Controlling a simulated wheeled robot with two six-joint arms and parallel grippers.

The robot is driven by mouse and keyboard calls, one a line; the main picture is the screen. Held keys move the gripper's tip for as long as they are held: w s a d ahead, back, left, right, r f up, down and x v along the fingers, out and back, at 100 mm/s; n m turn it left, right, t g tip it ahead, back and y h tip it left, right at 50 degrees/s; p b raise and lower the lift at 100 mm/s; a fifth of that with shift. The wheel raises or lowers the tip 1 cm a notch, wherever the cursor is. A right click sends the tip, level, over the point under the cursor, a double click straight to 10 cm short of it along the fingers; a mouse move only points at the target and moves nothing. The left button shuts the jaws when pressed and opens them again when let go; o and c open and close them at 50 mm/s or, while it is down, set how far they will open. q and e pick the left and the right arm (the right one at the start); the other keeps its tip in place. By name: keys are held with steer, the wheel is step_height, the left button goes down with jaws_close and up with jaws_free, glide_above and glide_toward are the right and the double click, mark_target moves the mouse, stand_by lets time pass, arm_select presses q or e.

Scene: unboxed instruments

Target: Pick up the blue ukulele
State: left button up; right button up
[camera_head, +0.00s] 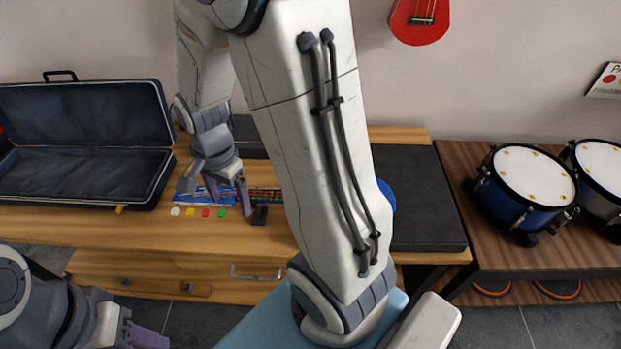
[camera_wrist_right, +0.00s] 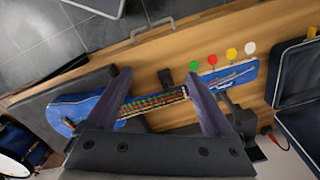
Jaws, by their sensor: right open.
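The blue ukulele lies on the wooden bench. In the head view its headstock (camera_head: 196,197) shows near the coloured discs, while my right arm hides most of its body. In the right wrist view the blue ukulele (camera_wrist_right: 75,112) shows its body at left, multicoloured strings along the neck, and its headstock at right. My right gripper (camera_head: 230,203) is open and empty over the neck. In the wrist view its purple fingers (camera_wrist_right: 157,84) stand apart along the neck; contact cannot be told. My left gripper (camera_head: 148,338) is partly cut off at the bottom left, away from the ukulele.
An open dark blue case (camera_head: 85,150) sits left on the bench. Several coloured discs (camera_head: 205,212) and a small black block (camera_head: 259,215) lie by the neck. A black slab (camera_head: 425,200) and drums (camera_head: 535,178) are right. A red instrument (camera_head: 420,22) hangs on the wall.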

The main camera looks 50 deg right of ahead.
steer(key=d+f+m+p, duration=0.2)
steer(key=d+f+m, duration=0.2)
steer(key=d+m, duration=0.9)
steer(key=f, duration=0.1)
steer(key=d+f, duration=0.1)
steer(key=f, duration=0.1)
steer(key=d+f, duration=0.1)
steer(key=shift+s+d+f+p, duration=0.2)
steer(key=shift+s+f+p, duration=0.05)
steer(key=shift+f+p, duration=0.15)
steer(key=shift+w+d+f+p, duration=0.1)
steer(key=shift+f+p, duration=0.15)
steer(key=shift+f, duration=0.7)
steer(key=shift+w+a+f+p, duration=0.1)
steer(key=shift+f+p, duration=0.1)
steer(key=shift+f, duration=0.75)
steer(key=shift+w+d+f+p, duration=0.1)
steer(key=shift+f+p, duration=0.15)
steer(key=shift+f, duration=0.7)
jaws_close()
